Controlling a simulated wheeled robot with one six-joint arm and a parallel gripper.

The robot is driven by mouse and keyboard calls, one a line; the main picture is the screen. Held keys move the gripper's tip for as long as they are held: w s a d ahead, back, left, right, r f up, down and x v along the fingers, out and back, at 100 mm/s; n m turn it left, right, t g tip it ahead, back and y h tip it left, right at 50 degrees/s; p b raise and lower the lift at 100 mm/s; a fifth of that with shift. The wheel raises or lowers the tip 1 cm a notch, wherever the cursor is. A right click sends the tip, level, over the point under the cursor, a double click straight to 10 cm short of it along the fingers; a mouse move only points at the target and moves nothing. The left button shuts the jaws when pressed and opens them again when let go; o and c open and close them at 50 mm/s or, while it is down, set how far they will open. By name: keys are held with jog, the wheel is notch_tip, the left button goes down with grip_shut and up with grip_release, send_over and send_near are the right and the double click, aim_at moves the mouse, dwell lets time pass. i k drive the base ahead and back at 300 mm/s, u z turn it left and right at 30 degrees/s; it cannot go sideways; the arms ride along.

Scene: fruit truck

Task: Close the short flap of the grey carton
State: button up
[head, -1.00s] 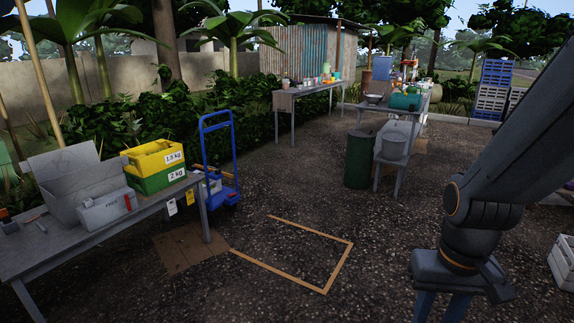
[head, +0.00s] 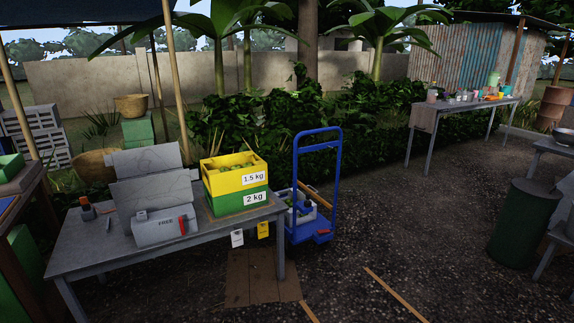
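The grey carton (head: 152,192) stands on the grey table at the left, with flaps raised. A tall rear flap (head: 148,158) stands up behind the nearer grey panel. I cannot tell which flap is the short one. A grey piece marked FREE (head: 164,231) is at the carton's front, with a red item (head: 182,225) at its right end; I cannot tell whether it is a separate box or part of the carton. The carton's inside is hidden. My gripper and arm are out of view.
The grey table (head: 90,255) also holds a yellow crate (head: 221,178) on a green crate (head: 224,204), and a small orange-and-dark item (head: 87,209). A blue hand truck (head: 297,190) stands right of the table. Flat cardboard (head: 262,280) lies in front; open ground is at the right.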

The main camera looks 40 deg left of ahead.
aim_at(122, 191)
jog(key=i, duration=0.4)
jog(key=u, duration=1.35)
jog(key=i, duration=2.6)
jog(key=u, duration=1.95)
